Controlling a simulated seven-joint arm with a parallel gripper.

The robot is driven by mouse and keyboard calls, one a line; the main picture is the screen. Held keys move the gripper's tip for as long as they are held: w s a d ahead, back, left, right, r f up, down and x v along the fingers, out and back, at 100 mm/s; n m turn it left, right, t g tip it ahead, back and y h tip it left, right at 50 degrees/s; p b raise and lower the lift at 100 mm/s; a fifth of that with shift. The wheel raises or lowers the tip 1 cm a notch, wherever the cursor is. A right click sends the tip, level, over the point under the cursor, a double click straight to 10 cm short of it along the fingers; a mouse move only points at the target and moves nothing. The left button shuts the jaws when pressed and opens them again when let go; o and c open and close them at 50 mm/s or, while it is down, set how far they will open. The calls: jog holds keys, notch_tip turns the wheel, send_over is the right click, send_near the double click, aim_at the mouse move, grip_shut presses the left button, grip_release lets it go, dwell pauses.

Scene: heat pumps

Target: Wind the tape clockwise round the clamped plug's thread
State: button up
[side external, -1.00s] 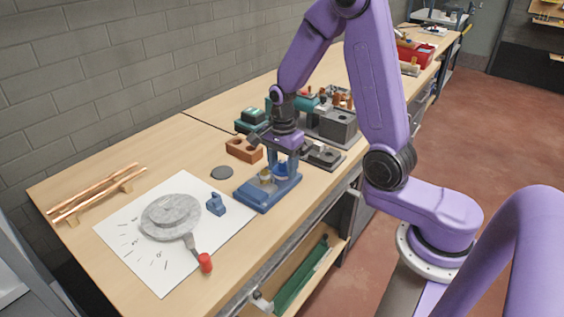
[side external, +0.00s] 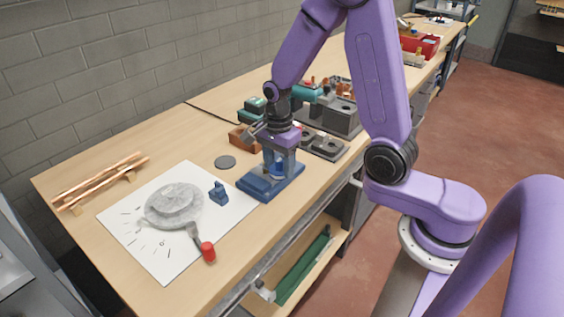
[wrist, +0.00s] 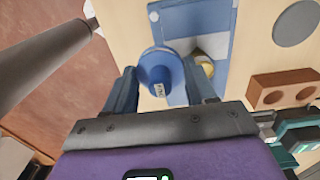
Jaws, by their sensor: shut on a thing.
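My gripper (wrist: 163,84) is shut on a blue tape spool (wrist: 160,68), a round disc with a small pale label, held between the two fingers. In the side view my gripper (side external: 279,160) is low over the blue clamp (side external: 256,187) on the bench. The clamp's blue base also shows in the wrist view (wrist: 190,20). The brass plug (wrist: 207,69) shows partly in the wrist view, just right of the spool beside the right finger. Its thread is mostly hidden, and I cannot tell whether tape touches it. In the side view the plug is hidden.
A brick-coloured block with holes (side external: 243,138) and grey fixtures (side external: 325,146) stand close behind. A grey disc (side external: 225,162) lies left of the clamp. A white sheet (side external: 150,258) with a round grey piece and red-handled tool lies further left. The bench's front edge is near.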

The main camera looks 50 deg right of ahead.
jog(key=shift+w+a+r, duration=0.1)
jog(key=shift+w+a, duration=0.4)
jog(key=shift+w, duration=0.25)
jog(key=shift+w+a, duration=0.35)
jog(key=shift+a, duration=0.2)
jog(key=shift+w+a, duration=0.35)
jog(key=shift+a, duration=0.2)
jog(key=shift+w+a, duration=0.25)
jog(key=shift+w, duration=0.7)
jog(key=shift+w+d, duration=0.2)
jog(key=shift+w, duration=0.85)
jog(key=shift+w+d, duration=0.6)
jog(key=shift+w, duration=0.15)
jog(key=shift+w+d, duration=0.6)
jog(key=shift+d, duration=0.35)
jog(key=shift+w+d, duration=0.15)
jog(key=shift+d, duration=0.95)
jog(key=shift+a, duration=0.1)
